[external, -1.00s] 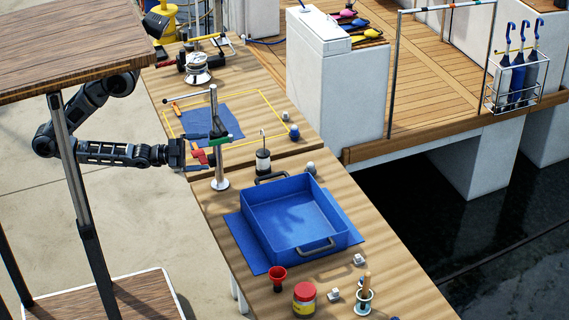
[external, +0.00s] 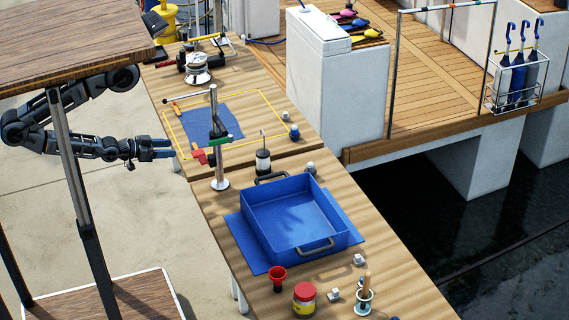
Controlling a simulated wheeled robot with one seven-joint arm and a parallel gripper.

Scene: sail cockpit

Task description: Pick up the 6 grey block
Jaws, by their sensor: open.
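Several small grey pieces lie on the wooden worktop. One grey piece (external: 285,116) is at the right edge of the yellow outline, and another (external: 310,168) is beside the blue tray's far corner. Two pale grey blocks, one (external: 359,260) and a second (external: 334,295), lie near the tray's front right. The markings are too small to read, so I cannot tell which is the 6. My gripper (external: 172,149) is open and seemingly empty at the worktop's left edge, well left of all of them.
A metal post stand (external: 214,140) with red and green clamps stands just right of my gripper. The blue tray (external: 262,233) is empty. A red funnel (external: 277,275), a jar (external: 304,299) and a brush holder (external: 364,301) stand at the front. The blue mat (external: 218,118) lies behind the post.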

